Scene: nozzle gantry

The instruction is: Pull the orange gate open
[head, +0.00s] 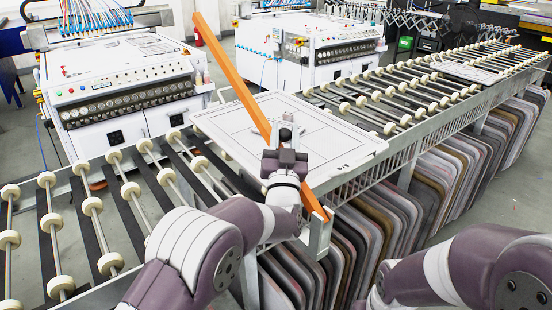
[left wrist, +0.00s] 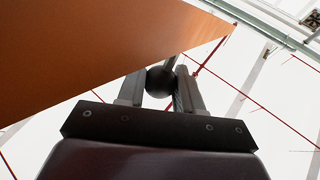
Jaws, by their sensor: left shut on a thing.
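The orange gate (head: 235,80) is a long flat bar. It runs slantwise across the roller conveyor, from the far upper left to a metal post at the near edge. My left gripper (head: 287,132) is at the gate's near part, above a white panel. In the left wrist view the gate (left wrist: 95,50) fills the upper left, and my left gripper (left wrist: 160,82) is shut on a dark round knob (left wrist: 160,80) beside it. How the knob joins the gate is hidden. My right gripper is out of view; only part of that arm shows.
The white panel (head: 225,125) with thin lines lies on the roller conveyor (head: 60,240) under the gate. Another panel (head: 465,72) lies farther right on the rollers. Several boards (head: 440,180) stand below the conveyor. White machines (head: 125,90) stand behind it.

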